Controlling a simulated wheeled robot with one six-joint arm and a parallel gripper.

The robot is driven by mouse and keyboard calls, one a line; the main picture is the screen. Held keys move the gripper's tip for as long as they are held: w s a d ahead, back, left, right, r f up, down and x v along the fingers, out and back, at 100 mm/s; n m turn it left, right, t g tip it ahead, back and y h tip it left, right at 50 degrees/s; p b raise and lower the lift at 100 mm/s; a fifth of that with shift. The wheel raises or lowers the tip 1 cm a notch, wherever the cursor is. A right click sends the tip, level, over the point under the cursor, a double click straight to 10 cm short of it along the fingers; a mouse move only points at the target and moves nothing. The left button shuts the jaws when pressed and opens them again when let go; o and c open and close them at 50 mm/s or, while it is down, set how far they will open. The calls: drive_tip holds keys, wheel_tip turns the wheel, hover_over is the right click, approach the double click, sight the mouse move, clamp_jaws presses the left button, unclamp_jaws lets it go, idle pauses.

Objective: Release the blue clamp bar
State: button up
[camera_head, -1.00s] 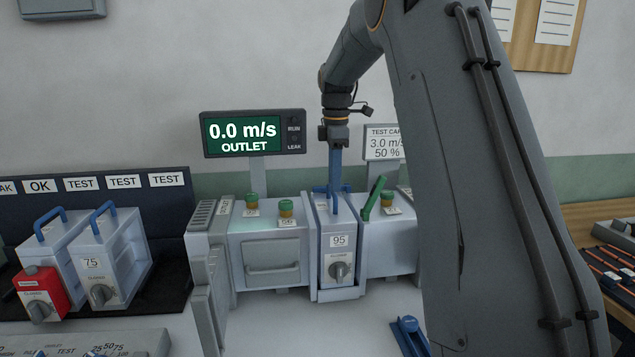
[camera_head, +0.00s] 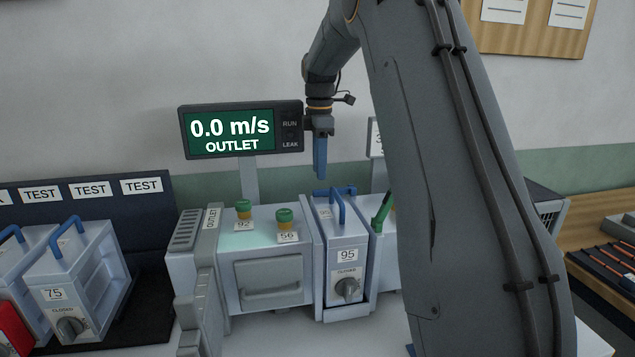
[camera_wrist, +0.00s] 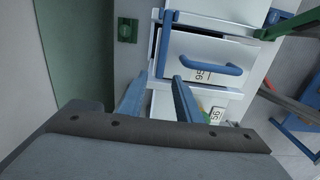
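The damper box marked 95 (camera_head: 345,255) stands upright in the middle slot of the grey housing, with a blue U-shaped handle (camera_wrist: 205,66) on top. A blue bar (camera_wrist: 162,45) runs along the wall-side edge of that box, behind the handle. It appears to be the clamp bar; whether it is latched is not clear. My gripper (camera_head: 320,172) hangs above the back of the box, fingers pointing down. In the wrist view its two blue fingers (camera_wrist: 158,92) are apart with nothing between them. They are short of the handle and bar.
A green lever (camera_head: 383,212) stands just right of the box. Green knobs (camera_head: 285,216) top the housing to the left. The outlet display (camera_head: 242,130) stands close left of my gripper. Box 75 (camera_head: 78,275) sits on a dark mat at left. My arm hides the right side.

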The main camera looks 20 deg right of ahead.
sight(319, 190)
drive_tip(key=shift+f+p, duration=0.85)
drive_tip(key=shift+f, duration=2.15)
clamp_jaws()
